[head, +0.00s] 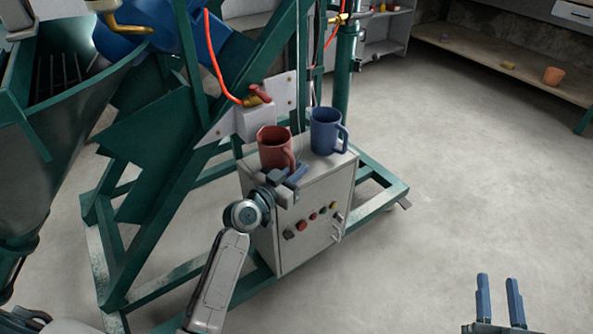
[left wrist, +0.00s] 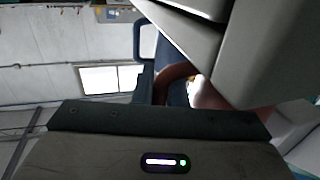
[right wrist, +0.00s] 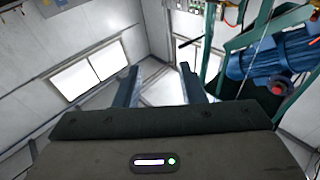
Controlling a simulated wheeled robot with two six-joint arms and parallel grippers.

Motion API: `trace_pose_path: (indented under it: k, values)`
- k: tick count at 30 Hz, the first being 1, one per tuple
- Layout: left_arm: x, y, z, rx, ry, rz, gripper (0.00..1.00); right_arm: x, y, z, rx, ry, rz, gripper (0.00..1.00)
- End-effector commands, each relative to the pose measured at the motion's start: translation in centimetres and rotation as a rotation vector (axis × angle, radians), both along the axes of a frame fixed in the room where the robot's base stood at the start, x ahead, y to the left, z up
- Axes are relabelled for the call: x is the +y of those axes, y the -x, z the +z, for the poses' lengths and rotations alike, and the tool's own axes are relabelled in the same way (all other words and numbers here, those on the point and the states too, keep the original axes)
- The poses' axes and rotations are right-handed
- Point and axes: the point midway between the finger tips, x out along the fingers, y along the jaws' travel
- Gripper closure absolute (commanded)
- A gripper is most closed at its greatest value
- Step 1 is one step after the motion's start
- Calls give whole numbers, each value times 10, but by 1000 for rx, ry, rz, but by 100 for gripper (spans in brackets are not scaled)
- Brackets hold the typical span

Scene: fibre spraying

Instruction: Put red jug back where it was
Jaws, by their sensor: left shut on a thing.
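The red jug (head: 272,146) is upright on top of the grey control box (head: 317,215), at its left side, with its handle toward the front right. My left gripper (head: 297,174) is at the jug's handle, shut on it. In the left wrist view, part of the red jug's handle (left wrist: 178,73) shows by the fingers, and the rest is largely hidden. I cannot tell whether the jug's base touches the box top. My right gripper (head: 500,298) is open and empty over the floor at the lower right; its apart fingers also show in the right wrist view (right wrist: 160,88).
A blue jug (head: 324,132) stands on the box just right of the red jug. A green steel frame (head: 180,190) and a white switch box with red lever (head: 255,118) are close behind and left. The floor at right is clear. A shelf (head: 500,60) holds small items.

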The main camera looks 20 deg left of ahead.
Motion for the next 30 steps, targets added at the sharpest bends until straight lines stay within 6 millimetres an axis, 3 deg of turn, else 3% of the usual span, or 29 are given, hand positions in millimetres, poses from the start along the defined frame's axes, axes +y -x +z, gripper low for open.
trace_pose_path:
  k: [12, 13, 16, 27, 30]
  values:
    - [0, 0, -2, -1, 0, 0, 100, -1, -1, 12, -68, 4, -4, 64]
    - [0, 0, -2, 0, 0, 0, 84, -1, -1, 13, -73, 5, -4, 64]
    - [0, 0, -2, 0, 0, 0, 67, -1, -1, 14, -77, 4, -4, 64]
    - [0, 0, 0, 0, 0, 0, 67, 0, -2, 14, -66, 2, -3, 64]
    - [1, 2, 1, 1, -1, 0, 67, 0, 2, -3, 20, 1, 3, 64]
